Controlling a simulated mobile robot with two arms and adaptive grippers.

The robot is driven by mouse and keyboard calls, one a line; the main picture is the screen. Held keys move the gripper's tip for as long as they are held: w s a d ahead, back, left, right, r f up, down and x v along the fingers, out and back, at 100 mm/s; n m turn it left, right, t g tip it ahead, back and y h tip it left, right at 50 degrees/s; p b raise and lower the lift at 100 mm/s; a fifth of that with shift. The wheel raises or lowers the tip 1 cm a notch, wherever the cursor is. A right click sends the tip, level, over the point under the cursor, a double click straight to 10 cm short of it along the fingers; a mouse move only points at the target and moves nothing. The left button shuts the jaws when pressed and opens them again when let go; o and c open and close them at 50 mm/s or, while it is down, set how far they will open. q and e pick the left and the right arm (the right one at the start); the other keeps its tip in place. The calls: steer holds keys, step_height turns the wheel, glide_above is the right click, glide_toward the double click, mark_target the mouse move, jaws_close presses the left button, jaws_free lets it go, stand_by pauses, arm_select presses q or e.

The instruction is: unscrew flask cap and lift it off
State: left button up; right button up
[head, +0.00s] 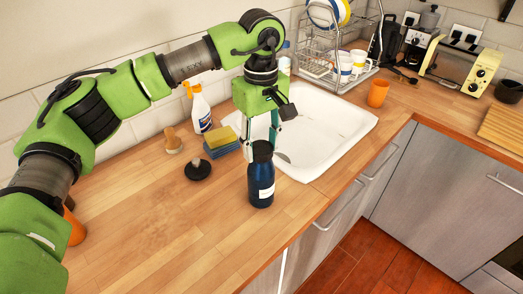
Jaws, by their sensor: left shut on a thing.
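A dark blue flask (261,188) with a white label stands upright on the wooden counter, in front of the sink. Its black cap (262,150) is at its top. My left gripper (261,150) points down over the flask, with its fingers at the cap, shut on it. From this view I cannot tell whether the cap is apart from the flask; it appears to sit on the neck. My right gripper is not in view.
A white sink (325,130) lies behind the flask. A sink plunger (198,170), stacked sponges (221,143), a brush (173,142) and a spray bottle (200,108) stand to the left. An orange cup (377,93) is at the right.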

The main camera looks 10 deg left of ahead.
mark_target(261, 147)
arm_select(q)
steer(key=n, duration=0.5)
steer(key=shift+r, duration=0.1)
steer(key=shift+r, duration=0.55)
steer(key=shift+r+p, duration=0.1)
steer(key=shift+p, duration=0.2)
steer(key=shift+r+p, duration=1.4)
steer(key=shift+r, duration=0.9)
